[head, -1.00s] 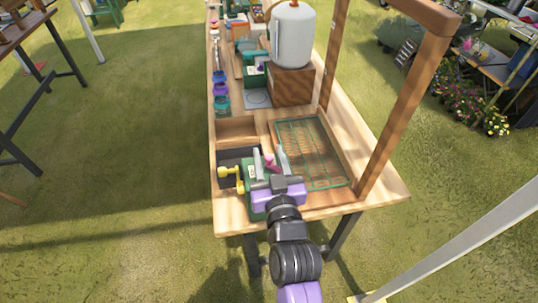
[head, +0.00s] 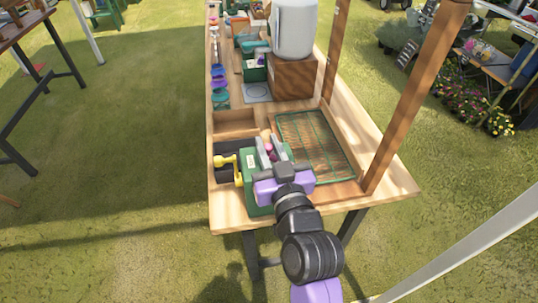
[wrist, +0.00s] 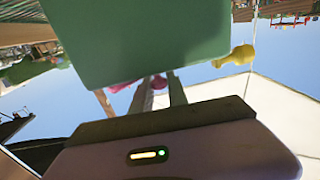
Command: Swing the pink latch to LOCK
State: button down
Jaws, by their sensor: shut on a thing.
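The green box (head: 251,172) stands at the near end of the wooden bench, with a yellow knob (head: 225,161) on its left side. The pink latch (head: 269,150) is at the top of the box, partly hidden by my fingers. My gripper (head: 270,147) reaches over the box and is shut on the latch. In the wrist view the green box (wrist: 140,40) fills the upper middle and hides most of the fingertips; a bit of pink (wrist: 157,82) shows between the fingers. I cannot read any LOCK mark.
A wire-mesh tray (head: 312,145) lies right of the box. A wooden post (head: 415,100) rises at the bench's right edge. A dark bin (head: 228,147) and an empty wooden compartment (head: 236,122) lie left and behind. A white canister (head: 294,30) stands on a wooden block (head: 294,77) farther back.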

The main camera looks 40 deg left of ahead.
jog(key=shift+d+f+b, duration=0.1)
jog(key=shift+f+b, duration=0.2)
jog(key=shift+b, duration=0.25)
jog(key=b, duration=0.1)
jog(key=n+g+y+b, duration=0.1)
jog(key=b, duration=0.1)
jog(key=shift+s+g, duration=0.3)
jog(key=shift+s+r+n+g+b, duration=0.15)
jog(key=shift+n+g+b, duration=0.35)
jog(key=shift+b, duration=0.4)
jog(key=shift+s+r+y, duration=0.15)
jog(key=shift+y, duration=0.15)
jog(key=c, duration=1.4)
grip_release()
jog(key=shift+o, duration=0.2)
jog(key=shift+d, duration=0.1)
